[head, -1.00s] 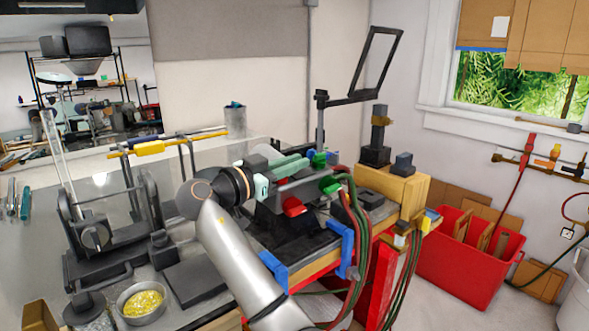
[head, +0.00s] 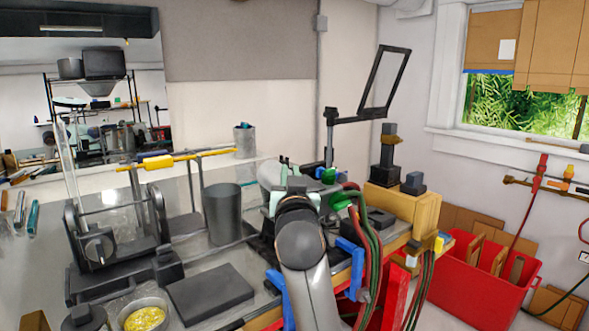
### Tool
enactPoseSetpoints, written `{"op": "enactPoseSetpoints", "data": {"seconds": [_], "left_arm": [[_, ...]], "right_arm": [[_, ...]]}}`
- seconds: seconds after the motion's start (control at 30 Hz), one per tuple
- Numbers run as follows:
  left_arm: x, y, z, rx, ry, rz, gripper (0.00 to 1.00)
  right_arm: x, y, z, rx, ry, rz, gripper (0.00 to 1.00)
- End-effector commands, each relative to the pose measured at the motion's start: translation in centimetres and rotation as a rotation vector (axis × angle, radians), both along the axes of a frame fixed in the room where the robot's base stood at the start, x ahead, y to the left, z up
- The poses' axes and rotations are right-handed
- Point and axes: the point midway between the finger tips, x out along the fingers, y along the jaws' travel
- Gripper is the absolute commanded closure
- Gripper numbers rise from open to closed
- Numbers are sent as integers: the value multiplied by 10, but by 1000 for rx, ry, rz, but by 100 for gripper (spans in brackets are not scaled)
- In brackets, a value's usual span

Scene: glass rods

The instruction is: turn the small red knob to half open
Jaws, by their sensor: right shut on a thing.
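My right arm rises from the bottom centre, and its dark wrist covers the middle of the torch bench. My right gripper (head: 291,184), with pale mint parts, is beyond the wrist and points away from me. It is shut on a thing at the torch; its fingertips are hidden. The small red knob is hidden behind my gripper and wrist, at the place the gripper holds. Green knobs (head: 328,175) show just right of the gripper, on the torch with the hoses. How far the red knob is turned cannot be seen. My left gripper is out of view.
Red and green hoses (head: 369,240) hang close to the right of my wrist. A dark grey cylinder (head: 222,214) stands left of it. A bowl of yellow bits (head: 143,315) and a flat dark plate (head: 210,288) are at front left. A red bin (head: 462,283) stands right.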

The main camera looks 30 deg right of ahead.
Motion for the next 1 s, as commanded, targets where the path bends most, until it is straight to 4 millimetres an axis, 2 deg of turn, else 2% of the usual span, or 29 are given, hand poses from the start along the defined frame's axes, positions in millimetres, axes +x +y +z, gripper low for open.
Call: {"op": "enactPoseSetpoints", "data": {"seconds": [0.03, 0.1, 0.4, 0.7, 1.0], "left_arm": [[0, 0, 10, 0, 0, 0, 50], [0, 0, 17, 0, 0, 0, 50], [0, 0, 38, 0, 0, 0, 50], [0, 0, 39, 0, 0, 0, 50], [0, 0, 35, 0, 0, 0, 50]], "right_arm": [[0, -1, 3, -9, 6, 39, 100], [1, 1, 4, -24, 6, 101, 100], [3, 8, 2, -75, 7, 369, 100], [4, 15, -1, -111, 2, 577, 100], [4, 19, -1, -130, 0, 706, 100]]}}
